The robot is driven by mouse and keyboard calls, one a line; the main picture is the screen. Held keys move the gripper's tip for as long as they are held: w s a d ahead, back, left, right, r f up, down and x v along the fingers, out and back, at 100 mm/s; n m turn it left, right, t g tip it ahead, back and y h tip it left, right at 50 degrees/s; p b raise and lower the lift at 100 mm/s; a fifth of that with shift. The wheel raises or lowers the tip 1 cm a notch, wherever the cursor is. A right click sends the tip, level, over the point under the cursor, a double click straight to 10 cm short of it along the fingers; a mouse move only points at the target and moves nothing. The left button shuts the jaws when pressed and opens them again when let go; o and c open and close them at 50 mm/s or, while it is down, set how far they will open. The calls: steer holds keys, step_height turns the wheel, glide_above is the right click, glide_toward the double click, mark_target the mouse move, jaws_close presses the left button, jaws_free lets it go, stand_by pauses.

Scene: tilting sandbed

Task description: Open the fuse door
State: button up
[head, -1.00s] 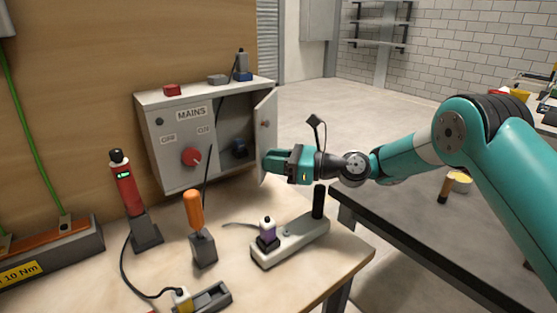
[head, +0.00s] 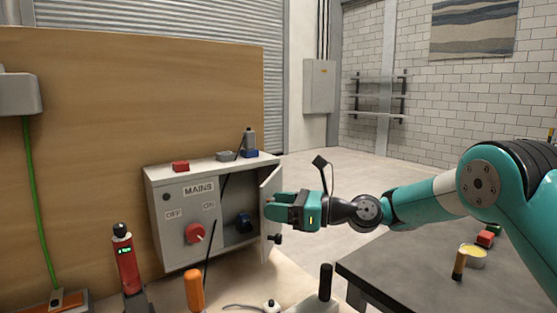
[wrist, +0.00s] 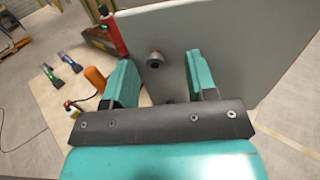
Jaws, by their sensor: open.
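The grey fuse door (head: 267,228) stands swung outward on the right of the MAINS box (head: 172,243), so the box's inside shows beside it. In the wrist view the door is a broad grey panel (wrist: 225,45) with a round dark knob (wrist: 154,60). My gripper (head: 275,207) is open at the door's outer side in the head view. In the wrist view my gripper's fingers (wrist: 160,68) are apart, with the knob seen between them. I cannot tell whether a finger touches the door. A dark knob (head: 275,238) shows just below the gripper.
A red rotary switch (head: 195,233) is on the box front. A red tester (head: 125,262) and an orange handle (head: 194,290) stand in front. A dark table (head: 400,270) lies to the right.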

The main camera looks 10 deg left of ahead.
step_height(320, 180, up, 12)
stand_by(0.3)
